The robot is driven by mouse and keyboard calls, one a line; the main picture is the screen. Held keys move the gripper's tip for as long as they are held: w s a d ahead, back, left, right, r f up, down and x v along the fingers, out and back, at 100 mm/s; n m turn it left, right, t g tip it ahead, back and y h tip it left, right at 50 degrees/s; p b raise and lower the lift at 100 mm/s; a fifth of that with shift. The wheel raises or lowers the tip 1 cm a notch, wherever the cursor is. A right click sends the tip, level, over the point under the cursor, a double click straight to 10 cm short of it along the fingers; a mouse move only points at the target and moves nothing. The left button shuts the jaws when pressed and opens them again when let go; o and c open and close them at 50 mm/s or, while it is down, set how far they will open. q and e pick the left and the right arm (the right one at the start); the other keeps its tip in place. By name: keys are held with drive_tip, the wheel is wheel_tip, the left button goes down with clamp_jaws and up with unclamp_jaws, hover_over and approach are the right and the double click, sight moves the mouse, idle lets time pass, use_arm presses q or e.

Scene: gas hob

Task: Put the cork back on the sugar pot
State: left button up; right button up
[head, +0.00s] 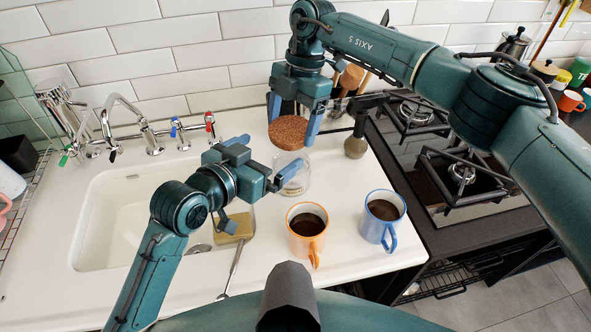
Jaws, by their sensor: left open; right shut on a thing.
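The cork (289,132) is a round brown disc. My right gripper (291,122) is shut on it, with a blue finger on either side. The sugar pot (292,175) is a clear glass jar on the white counter, below the cork in the picture. The cork overlaps its top edge in the view, so I cannot tell the gap between them. My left gripper (258,162) is open beside the jar on its left, with one finger near the glass. Whether that finger touches the jar is unclear.
An orange mug (307,247) and a blue mug (378,232), both with dark contents, stand in front of the jar. The white sink (110,235) is at left with taps behind. The gas hob (440,165) is at right. A spoon (233,265) lies near the front.

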use_arm(q)
drive_tip(key=shift+s, duration=0.1)
wheel_tip(320, 180, down, 8)
drive_tip(key=shift+f, duration=0.25)
drive_tip(key=x, duration=0.7)
drive_tip(key=shift+w+d+r, duration=0.15)
drive_tip(key=shift+w, duration=0.1)
drive_tip(key=shift+c, duration=0.6)
drive_tip(key=c, duration=1.2)
use_arm(e)
drive_tip(key=shift+f, duration=2.45)
